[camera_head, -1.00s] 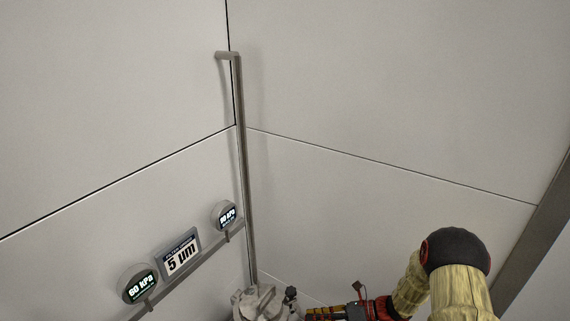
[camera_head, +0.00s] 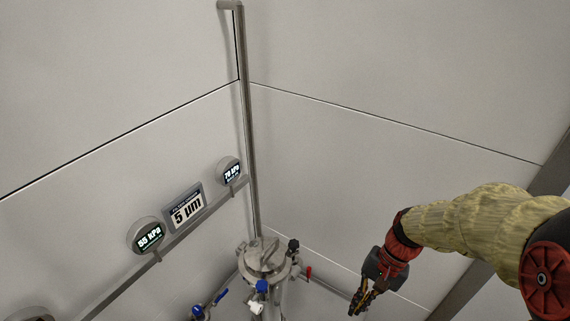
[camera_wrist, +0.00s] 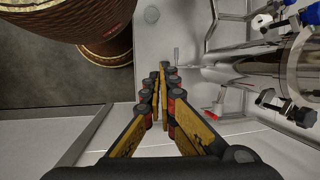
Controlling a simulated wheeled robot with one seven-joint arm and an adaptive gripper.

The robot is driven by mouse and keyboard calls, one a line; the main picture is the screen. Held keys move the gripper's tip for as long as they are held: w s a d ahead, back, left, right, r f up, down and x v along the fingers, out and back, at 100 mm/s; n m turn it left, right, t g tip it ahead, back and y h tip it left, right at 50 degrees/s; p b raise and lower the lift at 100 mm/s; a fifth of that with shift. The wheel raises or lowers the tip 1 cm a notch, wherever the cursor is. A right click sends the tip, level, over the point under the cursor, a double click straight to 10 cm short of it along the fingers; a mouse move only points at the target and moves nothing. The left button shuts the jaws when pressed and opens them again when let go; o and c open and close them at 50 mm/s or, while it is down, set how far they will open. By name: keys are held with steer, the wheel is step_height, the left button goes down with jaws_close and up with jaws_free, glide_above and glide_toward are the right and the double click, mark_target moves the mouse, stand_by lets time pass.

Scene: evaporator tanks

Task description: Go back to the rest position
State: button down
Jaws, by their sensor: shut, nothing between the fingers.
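My gripper (camera_head: 360,302) hangs at the lower right in the head view, pointing down. It is to the right of the metal filter vessel (camera_head: 266,262) and apart from it. In the wrist view my gripper (camera_wrist: 161,72) has its fingers together with nothing between them. There the vessel (camera_wrist: 245,62) lies to the right of the fingers, with clear space between.
A rail on the left wall carries a gauge reading 55 kPa (camera_head: 147,236), a 5 µm sign (camera_head: 185,206) and a gauge reading about 70 kPa (camera_head: 230,171). A vertical pipe (camera_head: 247,120) rises in the corner. Blue-handled (camera_head: 221,296) and red-handled (camera_head: 309,271) valves surround the vessel.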

steer(key=s+r+n+t+h, duration=0.1)
steer(key=s+r+n+t, duration=0.2)
steer(key=r, duration=0.7)
steer(key=s+r+n+t+h, duration=0.2)
steer(key=s+r+n+t, duration=0.1)
steer(key=r, duration=0.7)
steer(key=shift+s+d+t+h, duration=0.15)
steer(key=shift+d+t+h, duration=0.15)
steer(key=shift+t, duration=0.5)
steer(key=shift+a, duration=0.15)
